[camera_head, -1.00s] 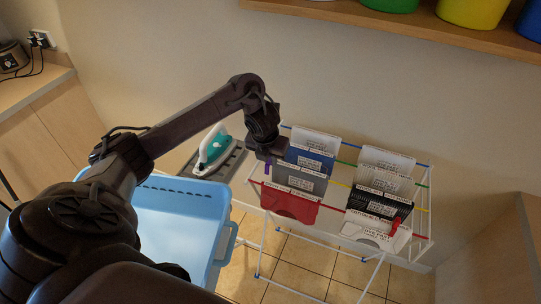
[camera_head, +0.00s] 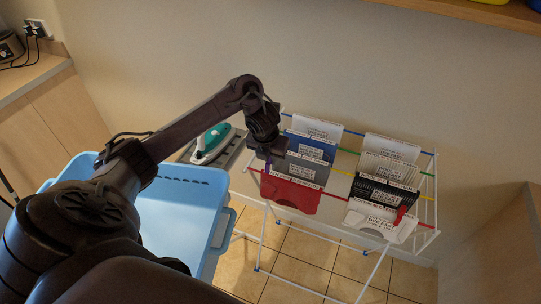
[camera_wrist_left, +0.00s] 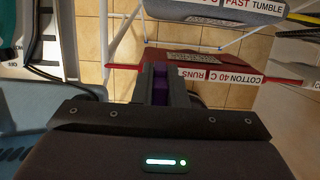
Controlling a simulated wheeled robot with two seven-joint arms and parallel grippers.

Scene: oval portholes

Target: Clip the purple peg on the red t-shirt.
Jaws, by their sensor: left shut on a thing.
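The red t-shirt (camera_head: 291,196) hangs over the front left of the drying rack, with a white label strip along its top fold. It also shows in the left wrist view (camera_wrist_left: 152,57), just beyond the fingers. My left gripper (camera_head: 268,160) is above the rack's left side, close to the left end of the red t-shirt. In the left wrist view its fingers (camera_wrist_left: 159,86) are shut on the purple peg (camera_wrist_left: 160,88). The peg's far end seems to reach the shirt's fold, but I cannot tell whether it touches. My right gripper is out of view.
The white drying rack (camera_head: 431,205) carries several other labelled garments, including a grey one (camera_head: 305,172) behind the red one. A red peg (camera_head: 399,215) sits at the right-hand garments. A blue basket (camera_head: 222,228) and an iron (camera_head: 212,141) stand at left.

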